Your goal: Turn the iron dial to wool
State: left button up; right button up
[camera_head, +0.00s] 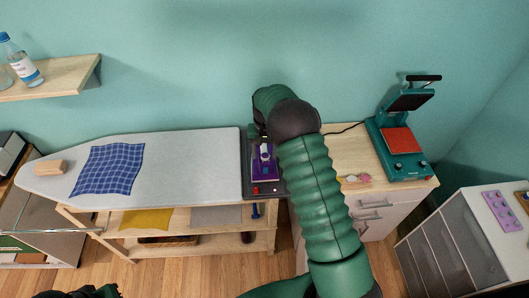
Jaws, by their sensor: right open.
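The purple iron (263,172) rests on a dark stand (249,188) at the right end of the ironing board. White parts show on its upper side. Its dial is too small to make out, and my arm hides part of the iron and stand. My right gripper (257,138) is open at the iron's far end, largely hidden behind my own dark wrist. I cannot tell whether it touches the iron. A dark part of my left arm (92,292) shows at the bottom left edge; its jaws cannot be made out.
The ironing board (190,175) carries a blue checked cloth (108,168) and a wooden block (48,167). A teal heat press (398,140) stands on the wooden cabinet (345,150) at right. A white drawer unit (455,250) stands at lower right.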

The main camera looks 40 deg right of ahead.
aim_at(265, 155)
jog(key=shift+r, duration=0.1)
jog(key=shift+r, duration=0.3)
notch_tip(265, 155, up, 16)
jog(key=b, duration=0.2)
jog(key=shift+b, duration=0.4)
